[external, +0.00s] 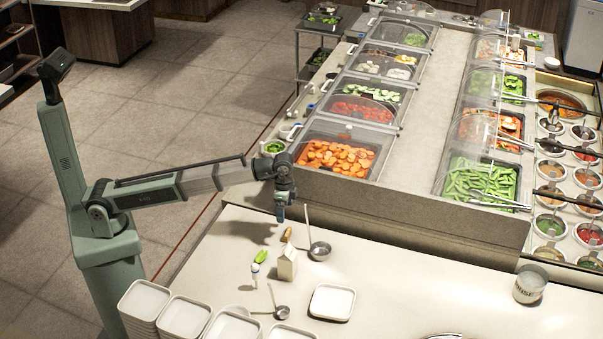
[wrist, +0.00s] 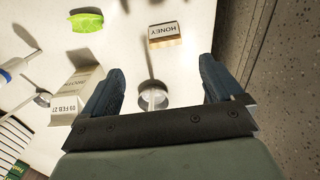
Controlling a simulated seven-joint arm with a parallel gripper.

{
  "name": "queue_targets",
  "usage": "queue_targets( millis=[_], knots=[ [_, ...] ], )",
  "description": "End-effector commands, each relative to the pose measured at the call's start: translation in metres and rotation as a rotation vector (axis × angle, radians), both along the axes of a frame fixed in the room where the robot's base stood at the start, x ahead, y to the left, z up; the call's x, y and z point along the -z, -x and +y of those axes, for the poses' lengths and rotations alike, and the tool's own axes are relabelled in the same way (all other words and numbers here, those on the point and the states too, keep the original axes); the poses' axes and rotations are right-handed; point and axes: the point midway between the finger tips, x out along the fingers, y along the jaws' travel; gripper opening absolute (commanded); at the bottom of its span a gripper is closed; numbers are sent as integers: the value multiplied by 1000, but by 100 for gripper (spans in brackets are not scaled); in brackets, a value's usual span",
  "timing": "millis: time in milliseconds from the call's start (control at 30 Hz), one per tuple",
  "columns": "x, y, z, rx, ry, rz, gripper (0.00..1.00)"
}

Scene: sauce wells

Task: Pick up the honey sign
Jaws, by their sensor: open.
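The honey sign (wrist: 164,36) is a small block with a white face reading HONEY and a wooden-looking edge. It lies on the pale counter near the top middle of the wrist view, beyond my fingertips. In the external view it appears as a small brown piece (external: 287,234) just below my gripper (external: 280,214). In the wrist view my gripper (wrist: 161,68) has its two dark blue fingers wide apart with nothing held between them. The gripper hangs above the counter, apart from the sign.
A metal ladle (external: 319,251) lies right of the sign; its bowl (wrist: 153,99) shows between my fingers. A carton (external: 287,264), a green item (external: 260,256) and a small white-and-blue item (external: 255,272) are nearby. White plates (external: 332,301) stand in front; the food bar (external: 345,196) rises behind.

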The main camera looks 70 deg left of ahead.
Motion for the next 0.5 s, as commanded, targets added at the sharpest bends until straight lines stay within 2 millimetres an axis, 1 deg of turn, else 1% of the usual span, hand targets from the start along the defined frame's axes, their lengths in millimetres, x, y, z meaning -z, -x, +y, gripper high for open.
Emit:
queue_targets(
  millis=[100,300,400,500],
  knots=[
    [19,1,1,-1,-1,1,94],
    [50,1,1,-2,-1,1,94],
    [62,0,1,-2,0,0,94],
    [71,0,1,-2,0,-1,94]
  ],
)
